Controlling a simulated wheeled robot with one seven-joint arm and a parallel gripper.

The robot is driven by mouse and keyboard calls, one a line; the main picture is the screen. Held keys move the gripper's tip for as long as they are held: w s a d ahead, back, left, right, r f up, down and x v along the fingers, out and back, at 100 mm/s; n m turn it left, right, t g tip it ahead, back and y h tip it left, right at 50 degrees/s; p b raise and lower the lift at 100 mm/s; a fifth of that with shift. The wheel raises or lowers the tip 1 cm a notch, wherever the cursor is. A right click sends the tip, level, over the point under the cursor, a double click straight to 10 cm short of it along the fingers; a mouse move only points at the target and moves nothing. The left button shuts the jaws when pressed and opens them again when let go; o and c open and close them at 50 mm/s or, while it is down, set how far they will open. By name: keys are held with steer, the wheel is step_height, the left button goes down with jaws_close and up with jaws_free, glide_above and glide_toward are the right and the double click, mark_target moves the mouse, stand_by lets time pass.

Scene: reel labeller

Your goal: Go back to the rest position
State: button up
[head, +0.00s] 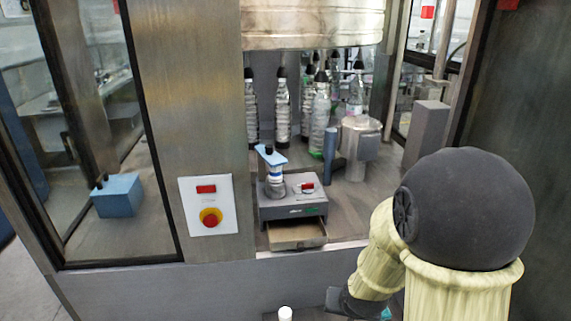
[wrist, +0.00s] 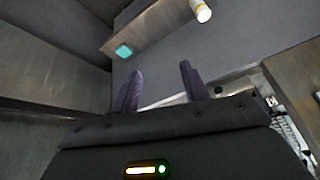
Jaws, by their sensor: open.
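My gripper (wrist: 161,70) shows in the wrist view with its two dark fingers apart and nothing between them. In the head view my arm bends down at the right, and its dark wrist end (head: 352,304) is at the bottom edge; the fingertips cannot be made out there. The gripper touches nothing that I can see.
A grey labeller unit (head: 293,208) has its lower drawer (head: 297,236) pulled out. Several bottles (head: 321,118) stand behind it. A red stop button (head: 210,217) is on the left panel. A white container (wrist: 201,10) and a teal patch (wrist: 123,51) are on a ledge.

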steer(key=s+d+r+n+g, duration=0.1)
steer(key=s+r+n+g, duration=0.1)
steer(key=s+r, duration=0.3)
steer(key=shift+s+d+r+n+g, duration=0.15)
steer(key=shift+s+d+n+g, duration=0.15)
steer(key=shift+s, duration=0.85)
steer(key=shift+a, duration=0.1)
steer(key=shift+w, duration=0.1)
